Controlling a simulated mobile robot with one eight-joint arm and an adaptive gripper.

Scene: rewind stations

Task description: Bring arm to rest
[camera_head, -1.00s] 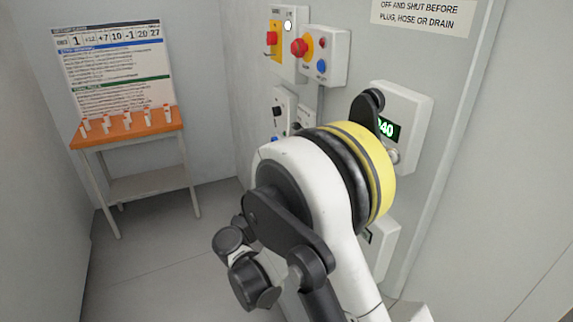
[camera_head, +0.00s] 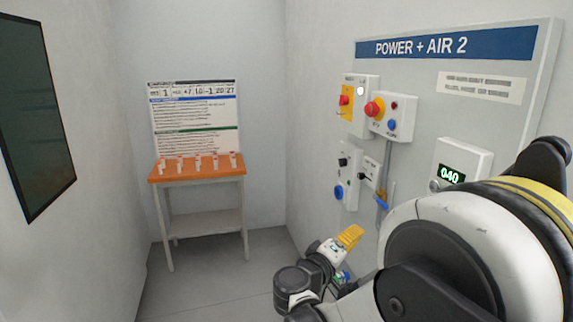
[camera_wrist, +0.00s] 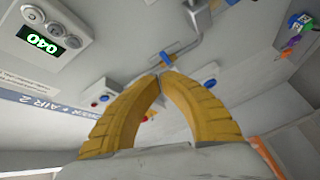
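My gripper (camera_head: 350,236) shows in the head view as yellow fingers at the end of my folded arm, low in front of the wall panel. In the wrist view the two ribbed yellow fingers of my gripper (camera_wrist: 161,77) curve together and their tips meet. Nothing shows between them. My arm's large white and black joint with a yellow band fills the lower right of the head view and hides the panel's lower part.
The "POWER + AIR 2" panel (camera_head: 503,127) carries a red button box (camera_head: 401,118), a yellow-red switch (camera_head: 346,100) and a display box reading 040 (camera_head: 479,158). An orange-topped table (camera_head: 197,176) stands at the back. A dark wall screen (camera_head: 35,110) hangs left. Floor between is clear.

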